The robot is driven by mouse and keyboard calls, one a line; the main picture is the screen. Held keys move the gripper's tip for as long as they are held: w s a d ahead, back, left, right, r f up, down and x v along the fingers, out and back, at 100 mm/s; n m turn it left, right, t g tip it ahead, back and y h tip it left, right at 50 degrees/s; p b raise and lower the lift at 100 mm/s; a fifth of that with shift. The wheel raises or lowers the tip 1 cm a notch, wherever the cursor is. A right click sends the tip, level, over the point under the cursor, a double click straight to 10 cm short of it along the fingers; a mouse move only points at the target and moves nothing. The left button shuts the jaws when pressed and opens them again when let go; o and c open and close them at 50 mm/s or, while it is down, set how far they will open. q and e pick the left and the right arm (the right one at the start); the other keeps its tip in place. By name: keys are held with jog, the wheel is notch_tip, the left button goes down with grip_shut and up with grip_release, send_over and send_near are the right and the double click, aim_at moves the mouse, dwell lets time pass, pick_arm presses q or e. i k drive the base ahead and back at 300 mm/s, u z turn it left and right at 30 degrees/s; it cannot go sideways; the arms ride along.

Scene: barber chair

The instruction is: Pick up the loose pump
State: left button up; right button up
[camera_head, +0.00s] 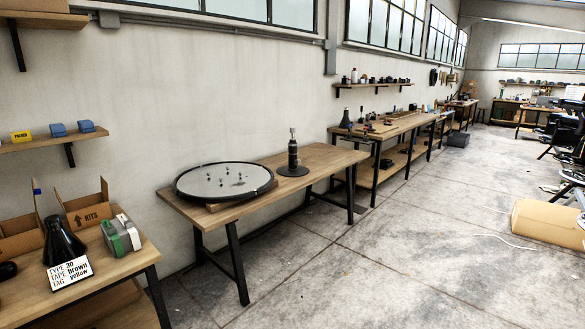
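A dark upright cylinder with a narrower top, which looks like the pump (292,152), stands on a small round dark disc (293,171) on the middle wooden table (330,161). Left of it on the same table lies a large round plate (210,178) with a dark rim, a pale face and several small studs. A black cone-shaped part (60,243) stands on the near left bench; I cannot tell what it is. Neither of my grippers is in view.
The near left bench (128,262) holds open cardboard boxes (88,212), a grey-green case (120,236) and a card (70,273) reading type 3D, tape brown, tag yellow. A large cardboard box (548,222) lies at the right. Concrete floor (400,250) is clear between.

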aim_at(294, 169)
jog(key=z, duration=0.35)
jog(key=i, duration=1.15)
jog(key=z, duration=0.7)
jog(key=i, duration=4.45)
jog(key=u, duration=1.2)
jog(key=i, duration=1.4)
jog(key=u, duration=1.2)
jog(key=i, duration=0.65)
jog(key=u, duration=0.35)
